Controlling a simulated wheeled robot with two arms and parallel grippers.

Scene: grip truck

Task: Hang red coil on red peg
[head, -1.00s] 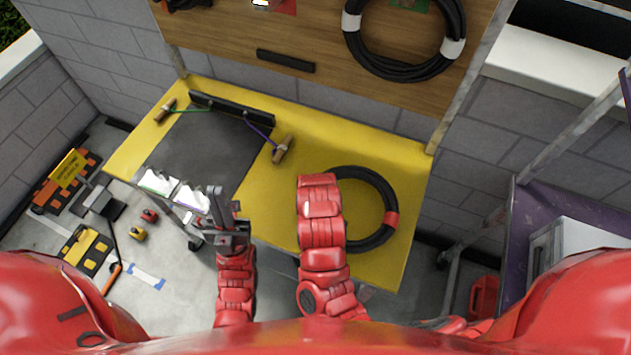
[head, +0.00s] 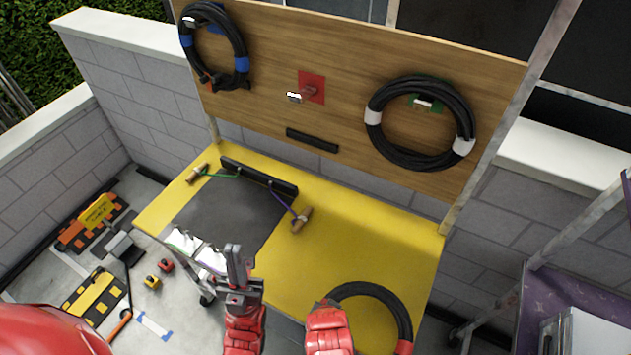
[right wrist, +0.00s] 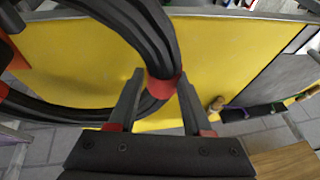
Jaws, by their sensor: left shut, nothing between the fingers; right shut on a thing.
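The red coil (head: 393,298) is a black cable loop with red tape bands, low over the right part of the yellow table, partly hidden by my right arm and the bottom frame edge. In the right wrist view my right gripper (right wrist: 160,77) is shut on the coil (right wrist: 150,35) at a red band (right wrist: 163,86). The head view hides that gripper behind my red forearm. The red peg (head: 311,90) sticks out of a red square mid-board and is bare. My left gripper (head: 236,262) is shut and empty near the table's front edge, left of the coil.
The wooden board (head: 260,60) also bears a blue-banded coil (head: 242,65) at left and a white-banded coil (head: 376,136) at right. A black bar (head: 312,140) sits below the peg. Handled tools (head: 301,220) lie on the yellow table (head: 360,240). A purple shelf (head: 545,290) stands right.

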